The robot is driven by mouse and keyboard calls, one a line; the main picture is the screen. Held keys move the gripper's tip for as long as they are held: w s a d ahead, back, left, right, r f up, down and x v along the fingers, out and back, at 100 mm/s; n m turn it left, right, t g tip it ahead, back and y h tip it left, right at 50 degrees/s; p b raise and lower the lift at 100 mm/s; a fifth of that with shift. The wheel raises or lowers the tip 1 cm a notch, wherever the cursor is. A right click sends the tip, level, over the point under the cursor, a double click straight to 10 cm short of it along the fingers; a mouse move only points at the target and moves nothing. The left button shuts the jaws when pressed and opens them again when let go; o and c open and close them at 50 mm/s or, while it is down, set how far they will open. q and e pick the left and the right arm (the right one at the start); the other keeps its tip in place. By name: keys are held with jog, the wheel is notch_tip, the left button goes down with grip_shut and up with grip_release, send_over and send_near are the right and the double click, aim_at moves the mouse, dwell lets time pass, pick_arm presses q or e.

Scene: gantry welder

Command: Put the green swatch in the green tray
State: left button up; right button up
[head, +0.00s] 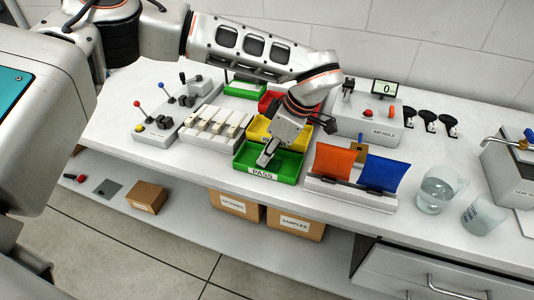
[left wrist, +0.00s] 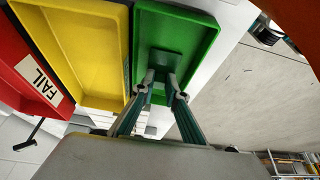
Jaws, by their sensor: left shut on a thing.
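The green tray (head: 288,165), labelled PASS, stands at the front of the bench. It also shows in the left wrist view (left wrist: 206,38). My left gripper (head: 264,160) reaches down into this tray from above. In the left wrist view my left gripper (left wrist: 161,86) is shut on the green swatch (left wrist: 162,65), a dark green flat piece at its fingertips, over the tray's floor. I cannot tell whether the swatch touches the floor. In the head view the swatch is hidden or too small to make out. My right gripper is not in view.
A yellow tray (left wrist: 84,45) and a red tray (left wrist: 20,92) labelled FAIL stand in line behind the green one. A rack with orange and blue sheets (head: 383,174) stands close on the right. A white slotted fixture (head: 213,129) stands on the left. Glass beakers (head: 437,190) are further right.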

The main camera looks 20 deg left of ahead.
pick_arm(q)
jog(key=o, duration=0.8)
jog(key=shift+f, duration=0.1)
jog(key=shift+o, duration=0.2)
jog(key=p+v, duration=0.1)
jog(key=v, duration=1.1)
